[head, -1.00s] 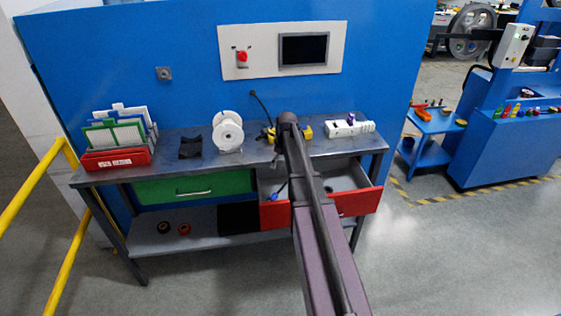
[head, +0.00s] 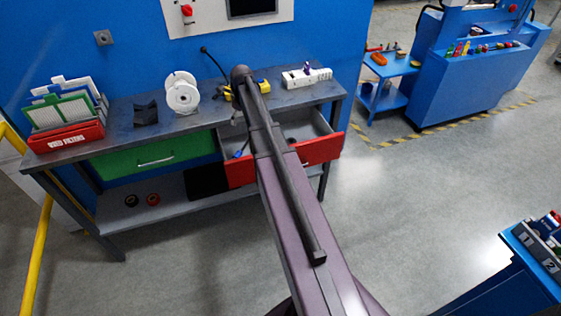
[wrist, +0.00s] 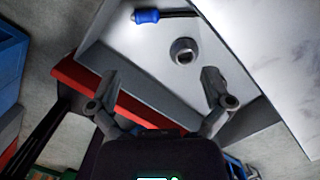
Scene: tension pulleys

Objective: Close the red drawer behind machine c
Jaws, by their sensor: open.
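The red drawer (head: 322,149) is pulled out under the right half of the grey workbench, with its grey inside visible. My arm crosses in front of its middle in the head view and mostly hides my gripper there. In the wrist view my gripper (wrist: 160,84) is open, with nothing between its fingers. It is over the drawer, near the red front panel (wrist: 103,92); I cannot tell whether it touches. A blue-handled tool (wrist: 147,16) and a grey ring-shaped part (wrist: 183,51) lie inside the drawer.
A shut green drawer (head: 125,162) is left of the red one. The workbench (head: 205,119) carries a red filter box (head: 66,137), a white spool (head: 182,95) and a power strip (head: 307,76). Clear floor lies in front; a blue table (head: 520,290) stands at lower right.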

